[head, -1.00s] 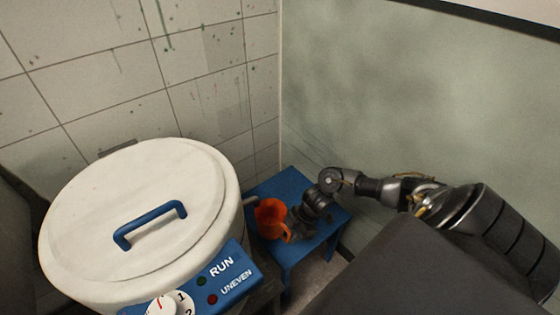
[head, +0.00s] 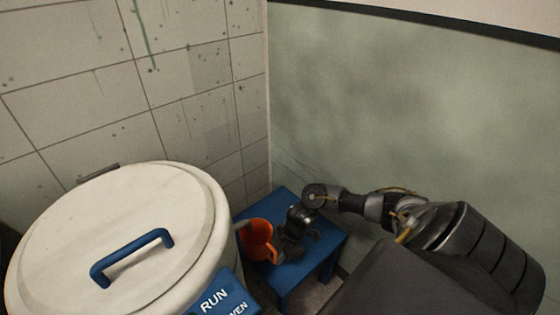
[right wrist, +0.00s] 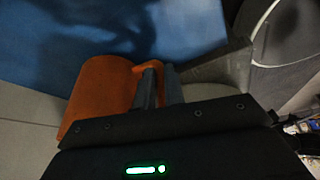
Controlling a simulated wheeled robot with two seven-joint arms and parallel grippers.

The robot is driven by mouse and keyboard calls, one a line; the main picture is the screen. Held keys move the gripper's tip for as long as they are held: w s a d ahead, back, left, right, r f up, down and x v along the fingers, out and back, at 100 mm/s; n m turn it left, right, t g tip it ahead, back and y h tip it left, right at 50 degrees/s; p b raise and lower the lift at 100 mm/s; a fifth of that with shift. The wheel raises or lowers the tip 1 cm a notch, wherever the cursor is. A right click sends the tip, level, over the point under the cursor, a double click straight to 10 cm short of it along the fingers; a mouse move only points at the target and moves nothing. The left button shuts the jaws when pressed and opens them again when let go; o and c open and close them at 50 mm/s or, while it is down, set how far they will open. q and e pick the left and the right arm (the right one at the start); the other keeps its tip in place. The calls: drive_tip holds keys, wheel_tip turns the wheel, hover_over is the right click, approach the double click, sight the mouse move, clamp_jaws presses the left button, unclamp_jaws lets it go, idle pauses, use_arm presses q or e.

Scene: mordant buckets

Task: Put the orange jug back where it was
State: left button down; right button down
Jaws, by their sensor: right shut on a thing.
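The orange jug (head: 257,240) is over the blue stool (head: 328,237), close to the right side of the big white drum. I cannot tell whether its base touches the stool top. My right gripper (head: 282,250) is at the jug's right side, shut on its handle. In the right wrist view the jug (right wrist: 98,92) lies left of the two fingers of my right gripper (right wrist: 160,72), with its handle between them. The blue stool top (right wrist: 190,30) shows behind it. The fingers hide part of the handle. My left gripper is not in view.
The white lid (head: 120,215) with a blue handle (head: 132,255) fills the lower left, with a blue RUN panel (head: 215,298) at its front. A tiled wall (head: 190,75) and a green wall (head: 410,110) meet behind the stool. The stool's right part is bare.

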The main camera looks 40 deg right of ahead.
drive_tip(key=shift+f, duration=0.1)
drive_tip(key=c, duration=1.8)
unclamp_jaws()
drive_tip(key=shift+c, duration=0.2)
drive_tip(key=o, duration=0.4)
drive_tip(key=shift+c, duration=0.2)
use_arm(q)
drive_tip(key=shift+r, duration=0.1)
